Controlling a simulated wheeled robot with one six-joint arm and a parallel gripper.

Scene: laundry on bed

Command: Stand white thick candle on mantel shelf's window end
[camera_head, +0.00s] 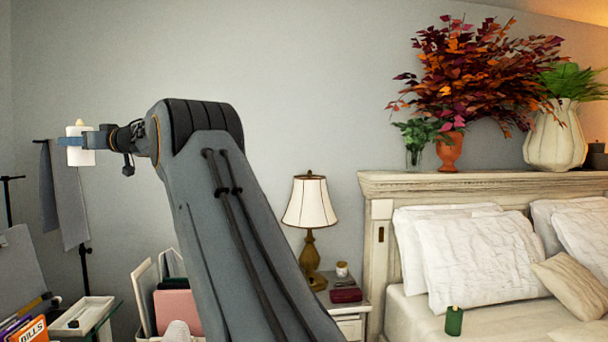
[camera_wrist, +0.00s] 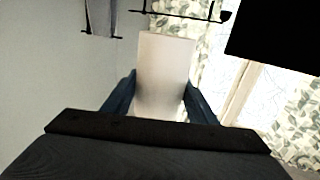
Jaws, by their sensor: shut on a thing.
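The white thick candle (camera_head: 82,157) is upright at the left of the head view, held in the air against the grey wall. My gripper (camera_head: 73,141) is shut on it around its middle, with the arm reaching left. In the wrist view the candle (camera_wrist: 165,65) stands between the two blue fingers of my gripper (camera_wrist: 160,100). No mantel shelf is clearly recognisable. The headboard's top ledge (camera_head: 470,184), at the right, carries vases; whether it is the shelf meant, I cannot tell.
A lamp (camera_head: 309,205) stands on the nightstand (camera_head: 349,309) beside the bed. A dark stand with hanging grey cloth (camera_head: 66,200) is behind the candle. A box of folders (camera_head: 175,305) is low left. The wrist view shows leafy curtains (camera_wrist: 190,28) and a bright window (camera_wrist: 235,95).

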